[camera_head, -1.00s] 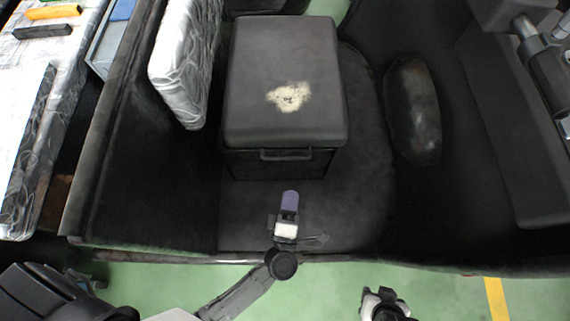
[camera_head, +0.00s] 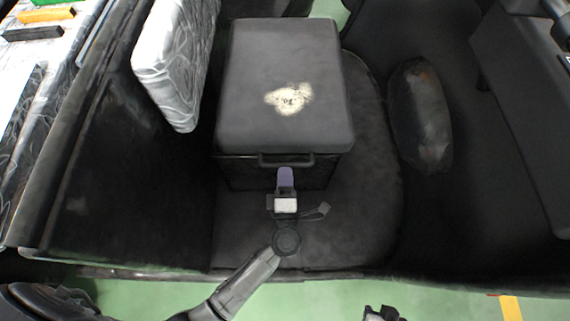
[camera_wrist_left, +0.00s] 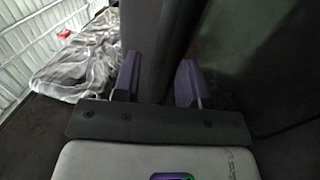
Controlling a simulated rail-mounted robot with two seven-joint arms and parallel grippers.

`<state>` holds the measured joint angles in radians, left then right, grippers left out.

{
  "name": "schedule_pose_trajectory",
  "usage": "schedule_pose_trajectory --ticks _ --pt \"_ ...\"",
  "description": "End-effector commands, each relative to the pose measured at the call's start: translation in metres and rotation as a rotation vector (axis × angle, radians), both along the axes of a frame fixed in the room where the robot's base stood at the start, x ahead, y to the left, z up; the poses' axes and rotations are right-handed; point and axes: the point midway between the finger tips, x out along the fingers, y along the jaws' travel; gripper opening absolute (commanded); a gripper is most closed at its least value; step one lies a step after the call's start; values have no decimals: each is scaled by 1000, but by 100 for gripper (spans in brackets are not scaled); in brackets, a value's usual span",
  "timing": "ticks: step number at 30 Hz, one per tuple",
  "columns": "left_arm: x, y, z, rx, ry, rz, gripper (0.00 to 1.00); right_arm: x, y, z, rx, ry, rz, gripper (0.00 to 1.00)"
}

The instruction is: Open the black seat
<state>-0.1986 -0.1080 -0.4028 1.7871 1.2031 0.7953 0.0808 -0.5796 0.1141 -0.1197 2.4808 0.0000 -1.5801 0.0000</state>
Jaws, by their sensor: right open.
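The black seat (camera_head: 282,65) is a dark box with a padded lid and a pale worn patch on top. Its lid is closed, and a handle (camera_head: 286,160) sticks out at the front under the lid edge. My left gripper (camera_head: 286,172), with purple fingers, is right at the front of this handle. In the left wrist view its two fingers (camera_wrist_left: 158,80) stand apart, with a dark edge of the seat between or just beyond them. Whether they touch the handle is hard to tell. My right gripper (camera_head: 380,313) is open, low at the bottom edge and mostly cut off.
A silvery patterned cushion (camera_head: 175,60) stands left of the seat. A dark rounded pad (camera_head: 421,115) lies to the right. Dark side walls enclose the rickshaw floor (camera_head: 340,225). A table with coloured blocks (camera_head: 46,16) is at far left.

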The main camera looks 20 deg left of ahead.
Motion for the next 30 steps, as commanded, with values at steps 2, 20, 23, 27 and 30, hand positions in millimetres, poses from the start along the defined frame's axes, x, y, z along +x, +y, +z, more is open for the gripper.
schedule_pose_trajectory --ticks 2,20,23,27,30 --pt "10 4 1 -1 -4 -2 39 0 0 -5 0 0 0 43" --pt "32 14 7 -1 0 -1 39 0 -3 -10 -11 0 7 43" --pt "32 14 7 -1 0 -1 35 0 -3 -10 -11 0 7 43" --pt "32 14 7 -1 0 -1 22 0 -3 -10 -10 1 7 43" --pt "32 14 7 -1 1 -1 12 0 -2 -10 -9 2 7 43"
